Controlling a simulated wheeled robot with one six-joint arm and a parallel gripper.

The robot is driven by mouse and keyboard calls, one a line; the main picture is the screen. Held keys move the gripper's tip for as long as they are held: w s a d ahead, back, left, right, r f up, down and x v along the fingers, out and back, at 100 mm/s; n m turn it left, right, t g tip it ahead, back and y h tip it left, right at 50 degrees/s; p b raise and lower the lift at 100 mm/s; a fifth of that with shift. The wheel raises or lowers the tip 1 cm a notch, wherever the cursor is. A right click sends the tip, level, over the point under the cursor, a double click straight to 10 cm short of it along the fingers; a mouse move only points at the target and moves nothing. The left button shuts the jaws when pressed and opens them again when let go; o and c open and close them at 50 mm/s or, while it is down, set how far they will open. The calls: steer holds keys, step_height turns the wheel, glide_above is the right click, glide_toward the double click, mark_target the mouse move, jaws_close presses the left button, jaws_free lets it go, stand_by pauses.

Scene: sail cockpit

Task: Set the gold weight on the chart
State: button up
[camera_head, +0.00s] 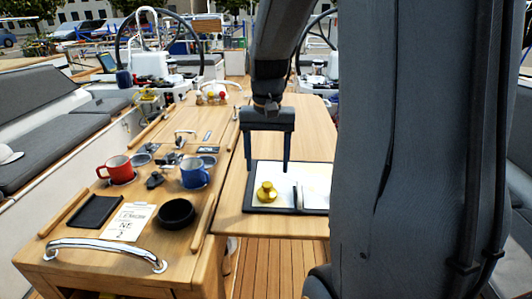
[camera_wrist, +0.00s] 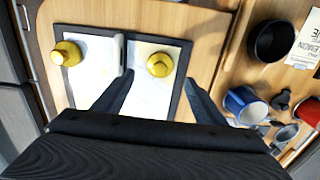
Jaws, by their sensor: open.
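The chart (camera_head: 318,180) lies in a dark-edged frame on the wooden table, with a thin upright bar across its middle. One gold weight (camera_head: 266,192) stands on the chart's left part; it also shows in the wrist view (camera_wrist: 160,64). A second gold weight (camera_wrist: 66,53) stands on the other side of the bar, and my arm hides it in the head view. My gripper (camera_head: 267,168) is open and empty, pointing down above the first weight. In the wrist view the first weight appears between and just beyond the fingertips, apart from both.
On the left table stand a red mug (camera_head: 119,169), a blue mug (camera_head: 194,173), a black bowl (camera_head: 176,213), a black tray (camera_head: 94,211) and a white card (camera_head: 131,222). A chrome rail (camera_head: 104,247) edges its front. The table behind the chart looks clear.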

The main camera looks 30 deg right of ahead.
mark_target(266, 185)
steer(key=s+a+f+n, duration=0.1)
steer(key=a, duration=0.1)
steer(key=s+a+f+n, duration=0.1)
steer(key=a, duration=0.2)
steer(key=s+a+f+n, duration=0.1)
steer(key=a+n, duration=0.1)
steer(key=a, duration=0.1)
steer(key=shift+s+a+f+t+b, duration=0.25)
steer(key=shift+s+f+t+b, duration=0.05)
steer(key=shift+f+t, duration=0.1)
steer(key=s+a+f+n, duration=0.1)
steer(key=s+a+f, duration=0.1)
steer(key=s+a+f+n, duration=0.1)
steer(key=s+a+f, duration=0.1)
steer(key=shift+a+f+n+t, duration=0.25)
steer(key=shift+a+n+t, duration=0.1)
steer(key=shift+n+t, duration=0.05)
